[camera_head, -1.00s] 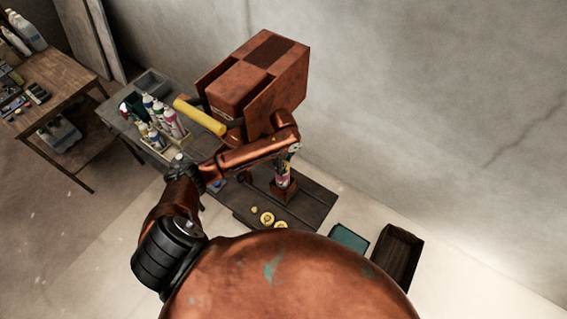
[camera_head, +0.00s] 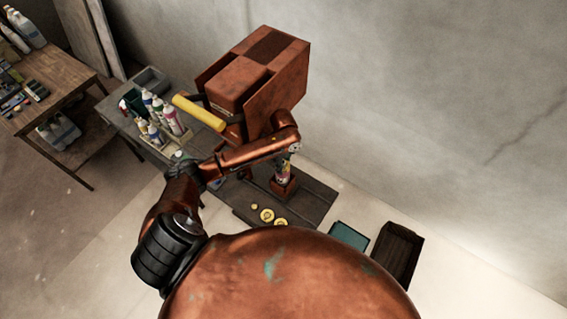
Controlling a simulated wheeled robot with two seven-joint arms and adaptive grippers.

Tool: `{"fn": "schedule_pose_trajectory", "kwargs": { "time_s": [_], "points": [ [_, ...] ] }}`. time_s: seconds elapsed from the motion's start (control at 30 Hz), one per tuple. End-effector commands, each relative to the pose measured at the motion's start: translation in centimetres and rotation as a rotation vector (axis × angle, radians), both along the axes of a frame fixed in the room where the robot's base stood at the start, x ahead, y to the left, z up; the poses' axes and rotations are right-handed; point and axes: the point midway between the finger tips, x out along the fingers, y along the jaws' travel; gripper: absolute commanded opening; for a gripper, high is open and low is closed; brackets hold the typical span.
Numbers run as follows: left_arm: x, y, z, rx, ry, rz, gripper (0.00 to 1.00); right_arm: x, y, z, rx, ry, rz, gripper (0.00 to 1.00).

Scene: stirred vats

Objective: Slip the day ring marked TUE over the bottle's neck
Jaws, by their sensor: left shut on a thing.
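My left arm comes in from the left, bends at a dark joint and reaches across the bench. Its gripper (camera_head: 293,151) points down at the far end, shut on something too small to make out. Close below it a slim, colourful upright shape, apparently the bottle (camera_head: 283,172), rises from a square copper-coloured base (camera_head: 285,188). Its top is hidden by the gripper. Several yellow round pieces, apparently day rings (camera_head: 266,215), lie on the bench in front; their markings are unreadable, so I cannot tell which is TUE. My right gripper is not in view.
Bottles in a tray (camera_head: 180,138) and a grey bin (camera_head: 151,79) stand at the bench's left end. A teal tray (camera_head: 349,237) and a dark open box (camera_head: 397,255) lie to the right. A wooden table (camera_head: 57,75) stands far left. The bench's right end (camera_head: 318,204) is clear.

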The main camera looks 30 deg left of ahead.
Motion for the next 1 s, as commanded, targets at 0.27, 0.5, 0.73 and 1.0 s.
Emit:
{"fn": "schedule_pose_trajectory", "kwargs": {
  "time_s": [0.27,0.5,0.73,1.0],
  "points": [
    [0.0,0.0,0.0,0.0,0.0,0.0,0.58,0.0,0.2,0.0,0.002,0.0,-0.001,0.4],
    [0.0,0.0,0.0,0.0,0.0,0.0,0.63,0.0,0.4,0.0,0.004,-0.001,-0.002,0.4],
    [0.1,0.1,1.2,0.001,-0.003,0.001,0.63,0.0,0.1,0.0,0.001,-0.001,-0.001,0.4],
    [0.1,0.0,5.6,0.001,-0.004,-0.001,0.63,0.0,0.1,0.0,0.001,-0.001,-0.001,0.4]
  ]
}}
